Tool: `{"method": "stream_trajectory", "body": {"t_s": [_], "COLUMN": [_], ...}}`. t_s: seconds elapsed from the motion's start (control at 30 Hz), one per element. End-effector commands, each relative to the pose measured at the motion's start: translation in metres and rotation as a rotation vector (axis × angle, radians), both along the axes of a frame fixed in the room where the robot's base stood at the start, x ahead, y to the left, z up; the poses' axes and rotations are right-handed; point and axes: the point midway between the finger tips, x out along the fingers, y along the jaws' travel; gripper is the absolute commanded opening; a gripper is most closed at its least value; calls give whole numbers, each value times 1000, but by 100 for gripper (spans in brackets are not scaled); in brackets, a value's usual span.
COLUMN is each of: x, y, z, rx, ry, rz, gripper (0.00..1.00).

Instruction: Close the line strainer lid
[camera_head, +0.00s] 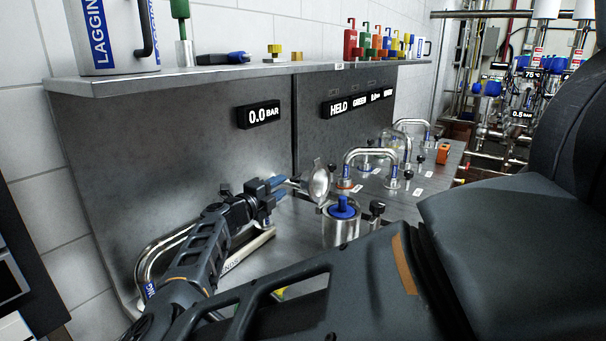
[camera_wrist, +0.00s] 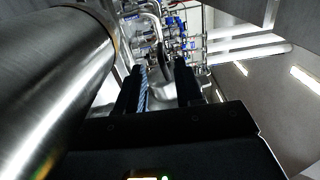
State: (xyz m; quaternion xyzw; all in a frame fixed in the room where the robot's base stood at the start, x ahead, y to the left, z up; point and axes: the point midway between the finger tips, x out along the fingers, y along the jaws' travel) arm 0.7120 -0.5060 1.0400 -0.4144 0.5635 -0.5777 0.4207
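A black knob (camera_head: 376,208) stands right of the strainer. Bent pipe loops (camera_head: 367,154) rise farther back on the bench. A shelf (camera_head: 200,78) with lagging canisters and locks overhangs at the left. A large brushed-metal cylinder (camera_wrist: 50,75) fills the wrist view's left side.

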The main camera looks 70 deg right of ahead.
Motion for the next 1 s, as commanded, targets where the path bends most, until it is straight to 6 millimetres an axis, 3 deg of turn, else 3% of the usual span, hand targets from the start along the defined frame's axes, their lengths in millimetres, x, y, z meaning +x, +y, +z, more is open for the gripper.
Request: {"method": "stream_trajectory", "body": {"t_s": [0.17,0.63,1.0], "x": [-1,-21,-24], "y": [-5,-65,-75], "z": [1,1,0], "rx": [0,1,0], "ry": [0,0,0], "rz": [0,-1,1], "gripper": [36,36,36]}}
